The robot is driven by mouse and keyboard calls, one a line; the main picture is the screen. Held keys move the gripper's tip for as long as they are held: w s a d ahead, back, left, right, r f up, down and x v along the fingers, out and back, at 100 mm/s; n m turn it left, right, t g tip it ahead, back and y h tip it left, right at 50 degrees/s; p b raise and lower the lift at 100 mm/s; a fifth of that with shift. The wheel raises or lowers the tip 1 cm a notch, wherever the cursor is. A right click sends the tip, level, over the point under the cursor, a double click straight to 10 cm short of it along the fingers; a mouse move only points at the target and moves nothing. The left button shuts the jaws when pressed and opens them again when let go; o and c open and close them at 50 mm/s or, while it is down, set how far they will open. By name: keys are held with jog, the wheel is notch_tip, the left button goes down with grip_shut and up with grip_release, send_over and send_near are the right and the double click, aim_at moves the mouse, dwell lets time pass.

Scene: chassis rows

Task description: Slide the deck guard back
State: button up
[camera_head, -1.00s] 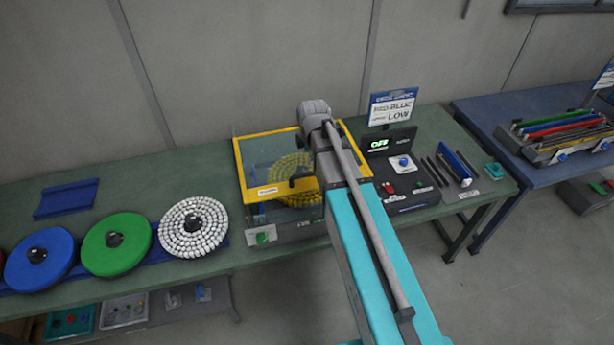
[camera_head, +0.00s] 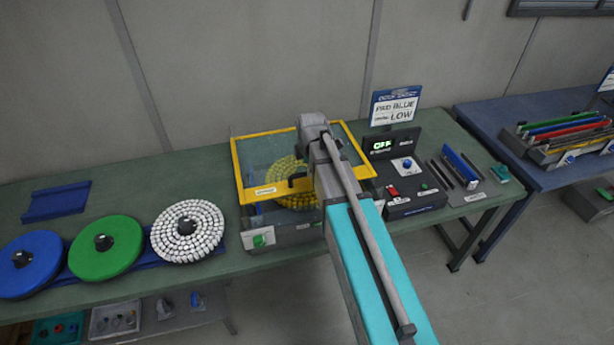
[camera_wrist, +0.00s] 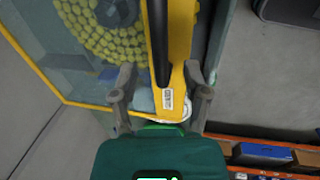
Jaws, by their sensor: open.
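The deck guard (camera_head: 237,172) is a clear panel in a yellow frame. It covers a deck with a yellow beaded disc (camera_head: 290,172). A black handle (camera_head: 298,183) runs along the front bar of the frame, partly hidden by my arm in the head view. In the wrist view, the yellow bar (camera_wrist: 180,35) and the black handle (camera_wrist: 160,45) run up the picture. My gripper (camera_wrist: 160,70) is open, with one finger on each side of the bar near the end of the handle. I cannot tell whether the fingers touch it.
A control box (camera_head: 412,203) with a red switch and a display reading OFF stands right of the deck. White (camera_head: 188,232), green (camera_head: 105,247) and blue (camera_head: 30,263) discs lie to the left. A blue table (camera_head: 540,175) stands at right.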

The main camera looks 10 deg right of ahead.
jog(key=shift+w+f+b, duration=0.15)
jog(key=shift+f+b, duration=0.5)
jog(key=shift+f, duration=0.15)
jog(key=shift+w+f+b, duration=0.15)
jog(key=shift+f+b, duration=0.5)
jog(key=shift+f, duration=0.15)
grip_shut()
